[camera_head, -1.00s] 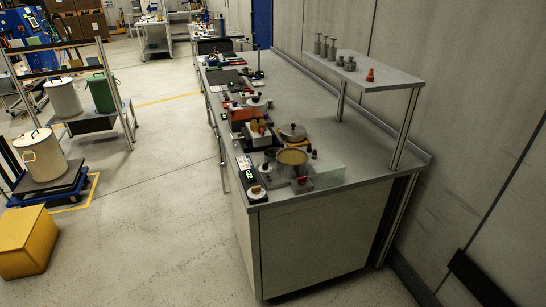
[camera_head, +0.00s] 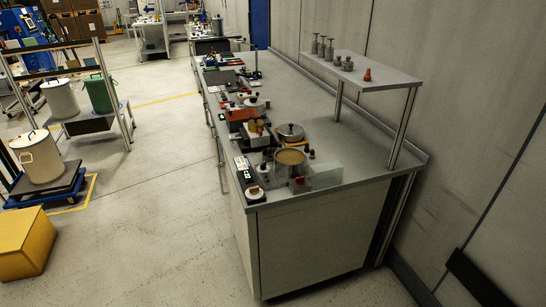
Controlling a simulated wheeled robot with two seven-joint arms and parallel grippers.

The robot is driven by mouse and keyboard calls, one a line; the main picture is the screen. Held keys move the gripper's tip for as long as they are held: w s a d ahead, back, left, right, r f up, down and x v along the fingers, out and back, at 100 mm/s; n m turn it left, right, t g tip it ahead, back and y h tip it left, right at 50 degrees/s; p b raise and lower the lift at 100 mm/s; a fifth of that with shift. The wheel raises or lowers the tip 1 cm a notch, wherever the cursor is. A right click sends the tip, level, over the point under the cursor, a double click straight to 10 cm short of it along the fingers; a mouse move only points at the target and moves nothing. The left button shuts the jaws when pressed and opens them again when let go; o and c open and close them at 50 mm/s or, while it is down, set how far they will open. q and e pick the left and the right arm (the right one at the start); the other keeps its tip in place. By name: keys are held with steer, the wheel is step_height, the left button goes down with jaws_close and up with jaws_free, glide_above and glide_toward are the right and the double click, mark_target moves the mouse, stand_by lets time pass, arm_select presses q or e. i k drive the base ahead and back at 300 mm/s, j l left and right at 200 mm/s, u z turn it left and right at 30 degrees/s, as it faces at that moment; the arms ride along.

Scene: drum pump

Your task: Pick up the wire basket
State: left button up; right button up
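I cannot make out a wire basket for certain in the head view. Several small items crowd the near left part of the long grey bench (camera_head: 330,165), among them a round metal pot (camera_head: 289,160) with a yellowish top and a clear box (camera_head: 325,175). They are too small and dark to tell whether a basket is among them. Neither of my grippers shows.
A raised shelf (camera_head: 385,78) on the bench holds grey pieces and a red one (camera_head: 367,75). A yellow box (camera_head: 22,243) and a cream drum (camera_head: 37,155) on a dolly stand at left. The floor (camera_head: 165,200) between is clear.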

mark_target(273, 149)
steer(key=i+z, duration=0.15)
steer(key=i, duration=0.4)
steer(key=i+j+z, duration=0.2)
steer(key=i, duration=0.4)
steer(key=i+j+z, duration=0.3)
steer(key=j+z, duration=0.15)
steer(key=j, duration=1)
steer(key=j+z, duration=0.5)
steer(key=j, duration=1)
steer(key=i+j, duration=0.1)
steer(key=j, duration=0.25)
steer(key=i+j+z, duration=0.15)
steer(key=j, duration=0.55)
steer(key=i+z, duration=0.05)
